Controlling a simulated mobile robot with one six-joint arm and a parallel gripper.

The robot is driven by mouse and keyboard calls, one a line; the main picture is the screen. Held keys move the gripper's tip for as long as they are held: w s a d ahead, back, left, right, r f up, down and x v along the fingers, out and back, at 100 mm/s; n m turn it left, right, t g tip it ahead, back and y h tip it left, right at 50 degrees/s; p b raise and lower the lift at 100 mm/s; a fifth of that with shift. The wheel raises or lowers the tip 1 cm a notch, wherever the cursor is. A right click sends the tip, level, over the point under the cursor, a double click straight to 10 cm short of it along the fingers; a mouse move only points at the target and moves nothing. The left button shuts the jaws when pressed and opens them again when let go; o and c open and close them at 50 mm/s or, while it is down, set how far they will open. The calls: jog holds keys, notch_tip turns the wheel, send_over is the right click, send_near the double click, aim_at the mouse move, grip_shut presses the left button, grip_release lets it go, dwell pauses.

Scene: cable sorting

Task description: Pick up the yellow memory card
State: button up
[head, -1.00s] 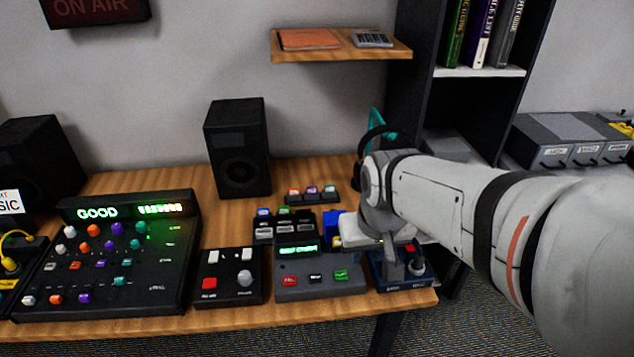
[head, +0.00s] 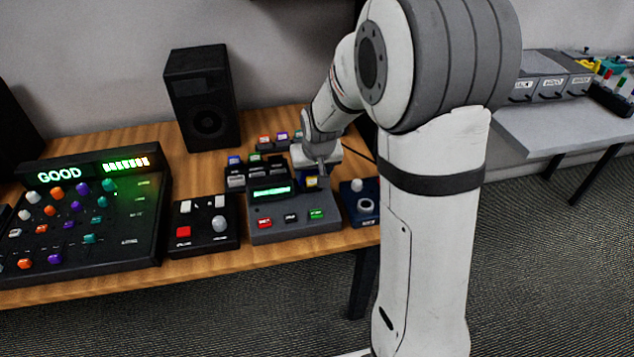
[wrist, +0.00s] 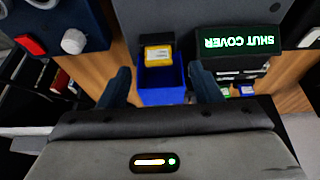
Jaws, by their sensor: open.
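The yellow memory card (wrist: 158,54) has a pale label and stands in the top of a blue holder (wrist: 160,86) in the wrist view. In the head view the card (head: 311,182) shows as a small yellow patch just below my gripper (head: 320,165). In the wrist view my gripper (wrist: 160,72) is open, with one dark finger on each side of the blue holder and card. Nothing is held between the fingers. I cannot tell whether either finger touches the holder.
A grey console (head: 293,225) with a green display stands close by; the display reads "SHUT COVER" in the wrist view. A dark blue box with a knob (head: 362,205) is at the table's right end. Several small card blocks (head: 236,172) and a black speaker (head: 203,100) stand behind.

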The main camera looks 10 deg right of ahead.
aim_at(313, 177)
jog(key=x, duration=0.4)
jog(key=shift+w+d, duration=0.1)
jog(key=shift+w, duration=0.1)
jog(key=c, duration=1.1)
